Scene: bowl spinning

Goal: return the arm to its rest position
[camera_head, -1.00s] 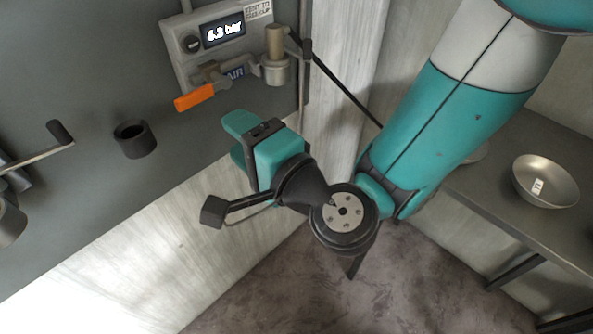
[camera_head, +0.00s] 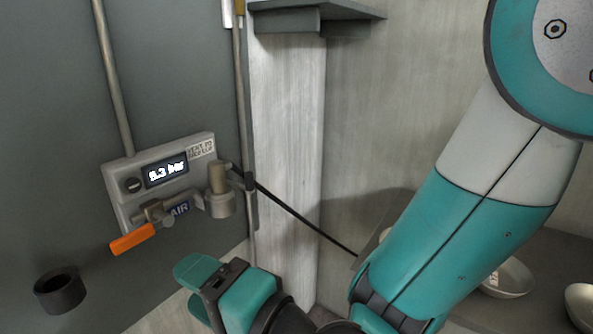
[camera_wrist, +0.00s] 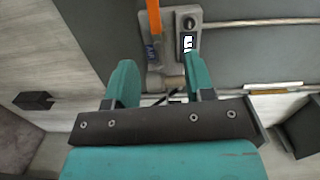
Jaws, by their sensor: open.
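My gripper (camera_head: 197,290) is at the lower middle of the head view, just below and right of the air panel. Its teal fingers stand apart with nothing between them; in the wrist view the open fingers (camera_wrist: 160,85) point toward the wall panel. The rest of my arm rises to the upper right of the head view. The wrist is partly cut off by the bottom edge.
The air panel (camera_head: 120,175) with an orange lever (camera_head: 132,239) and a lit pressure display is on the grey wall. A black round socket (camera_head: 60,291) is at lower left. Metal bowls (camera_head: 510,279) rest on a shelf at right. A dark hose or rod (camera_head: 305,217) slants from the panel.

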